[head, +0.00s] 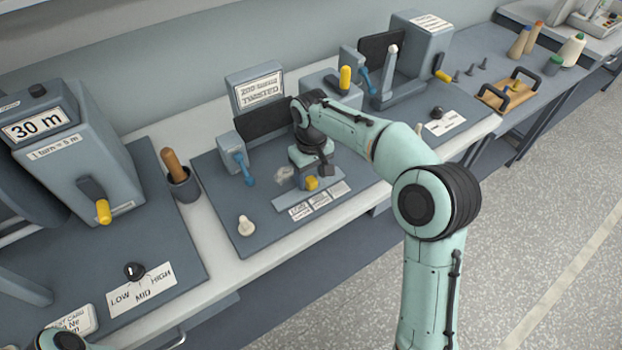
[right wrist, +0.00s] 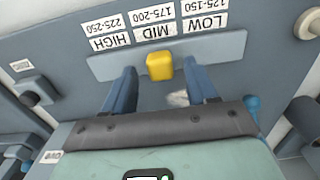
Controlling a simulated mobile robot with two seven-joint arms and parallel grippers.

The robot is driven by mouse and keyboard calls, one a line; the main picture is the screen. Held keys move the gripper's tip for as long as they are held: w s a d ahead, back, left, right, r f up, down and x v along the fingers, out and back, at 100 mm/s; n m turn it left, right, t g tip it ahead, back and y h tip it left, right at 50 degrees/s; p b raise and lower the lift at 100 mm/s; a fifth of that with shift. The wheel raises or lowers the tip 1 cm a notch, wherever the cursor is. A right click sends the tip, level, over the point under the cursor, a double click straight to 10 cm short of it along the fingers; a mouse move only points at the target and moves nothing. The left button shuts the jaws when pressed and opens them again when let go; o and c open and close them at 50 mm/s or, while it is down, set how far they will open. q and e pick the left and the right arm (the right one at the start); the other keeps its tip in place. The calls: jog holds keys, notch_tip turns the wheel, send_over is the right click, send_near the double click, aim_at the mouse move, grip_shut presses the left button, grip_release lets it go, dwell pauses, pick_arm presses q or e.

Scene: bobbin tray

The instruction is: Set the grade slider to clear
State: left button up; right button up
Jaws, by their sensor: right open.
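A slider with a yellow knob (right wrist: 160,66) runs in a blue-grey plate (right wrist: 225,50), above a row of labels reading HIGH, MID and LOW with number ranges. The knob stands at the MID label. In the head view the knob (head: 312,183) shows just below my right gripper (head: 318,172). My right gripper (right wrist: 158,72) is open, with one finger on each side of the knob and gaps between. I see no label reading "clear"; other labels are too small to read. My left gripper is not in view.
A white knob (head: 245,226) stands on the same panel, left of the slider. A wooden-handled tool in a cup (head: 182,184) and a "30 m" machine (head: 75,150) stand further left. A second station (head: 425,50) and a wooden tray (head: 497,104) lie right.

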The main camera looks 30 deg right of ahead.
aim_at(280, 203)
jog(key=shift+f, duration=0.7)
grip_shut()
jog(key=a, duration=0.9)
jog(key=shift+s+a, duration=0.25)
jog(key=shift+s, duration=0.1)
grip_release()
jog(key=shift+r, duration=0.1)
